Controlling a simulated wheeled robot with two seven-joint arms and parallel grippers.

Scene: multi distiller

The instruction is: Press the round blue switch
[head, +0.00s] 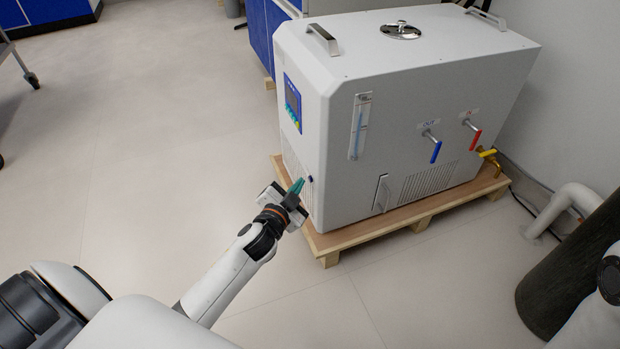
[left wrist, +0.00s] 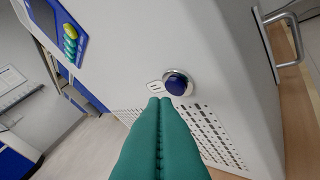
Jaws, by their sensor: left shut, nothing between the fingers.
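The round blue switch (left wrist: 176,84) sits in a silver ring on the narrow end panel of the white distiller (head: 430,75). In the head view the switch (head: 310,179) is a small dark blue spot low on that panel. My left gripper (head: 297,186) is shut and empty, its green fingers beside the panel close to the switch. In the left wrist view the fingertips (left wrist: 159,100) are just below and left of the switch. They look apart from it, but the exact gap is hard to tell. My right gripper is not in view.
The distiller stands on a wooden pallet (head: 412,218). A control screen (head: 292,103) is above the switch. Blue (head: 436,150) and red (head: 475,139) handled valves are on the long side. A white pipe (head: 565,205) and dark cylinder (head: 570,280) stand right. The floor left is clear.

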